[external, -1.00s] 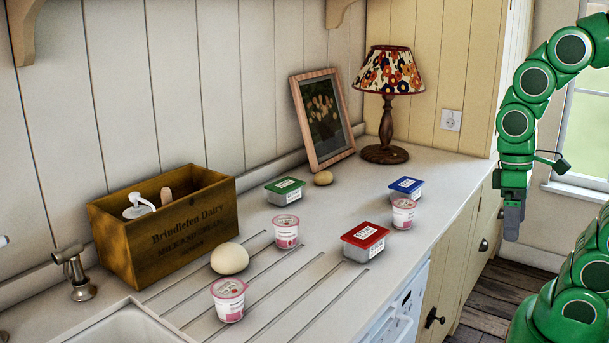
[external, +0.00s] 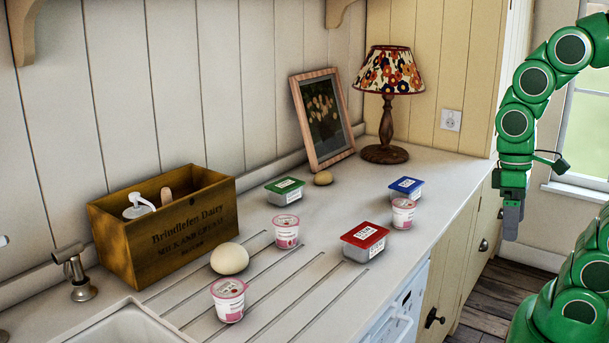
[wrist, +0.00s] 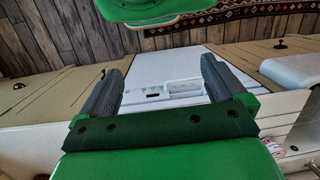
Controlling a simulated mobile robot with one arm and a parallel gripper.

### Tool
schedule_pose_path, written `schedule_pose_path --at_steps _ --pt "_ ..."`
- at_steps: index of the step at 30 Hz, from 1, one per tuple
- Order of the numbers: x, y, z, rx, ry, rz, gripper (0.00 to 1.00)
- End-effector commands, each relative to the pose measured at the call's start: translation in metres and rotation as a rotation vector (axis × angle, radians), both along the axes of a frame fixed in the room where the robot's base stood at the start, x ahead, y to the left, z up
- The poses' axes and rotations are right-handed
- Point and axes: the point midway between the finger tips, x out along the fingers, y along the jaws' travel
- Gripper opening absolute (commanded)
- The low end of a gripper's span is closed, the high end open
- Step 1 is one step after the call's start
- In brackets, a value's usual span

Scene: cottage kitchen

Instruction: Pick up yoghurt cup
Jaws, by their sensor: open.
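Three pink-and-white yoghurt cups stand upright on the counter in the external view. One is at the front near the sink (external: 229,301), one is in the middle (external: 286,232), and one is at the right near the counter edge (external: 403,214). My gripper (external: 512,220) hangs pointing down to the right of the counter, apart from all the cups. In the wrist view my gripper (wrist: 160,82) is open with nothing between its two grey fingers. A small pink-and-white bit at the right edge of the wrist view is too partial to name.
A red-lidded tub (external: 364,243), a blue-lidded tub (external: 406,188) and a green-lidded tub (external: 285,191) stand among the cups. An egg (external: 229,259), a wooden crate (external: 166,232), a lamp (external: 385,152) and a picture frame (external: 322,118) are also on the counter.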

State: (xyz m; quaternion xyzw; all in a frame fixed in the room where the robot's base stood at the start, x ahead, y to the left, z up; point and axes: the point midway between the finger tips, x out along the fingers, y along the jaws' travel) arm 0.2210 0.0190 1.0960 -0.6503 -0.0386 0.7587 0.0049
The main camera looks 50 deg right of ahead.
Motion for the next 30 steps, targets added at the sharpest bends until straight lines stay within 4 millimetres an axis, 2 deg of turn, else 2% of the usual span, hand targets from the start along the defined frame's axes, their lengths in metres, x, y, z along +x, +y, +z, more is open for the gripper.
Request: schedule_pose_path --at_steps 1,5,11,15,20,24,30 --pt "0.005 -0.023 0.000 -0.078 -0.015 -0.047 0.98" --pt "0.032 -0.024 -0.006 -0.088 -0.068 -0.016 0.98" --pt "0.104 -0.016 -0.022 -0.101 -0.216 0.081 0.98" --pt "0.155 -0.001 -0.035 -0.091 -0.323 0.156 0.98" --pt "0.210 0.024 -0.049 -0.067 -0.447 0.242 0.98" --pt "0.253 0.052 -0.059 -0.032 -0.556 0.314 0.98" --pt "0.307 0.102 -0.073 0.042 -0.711 0.412 0.98"
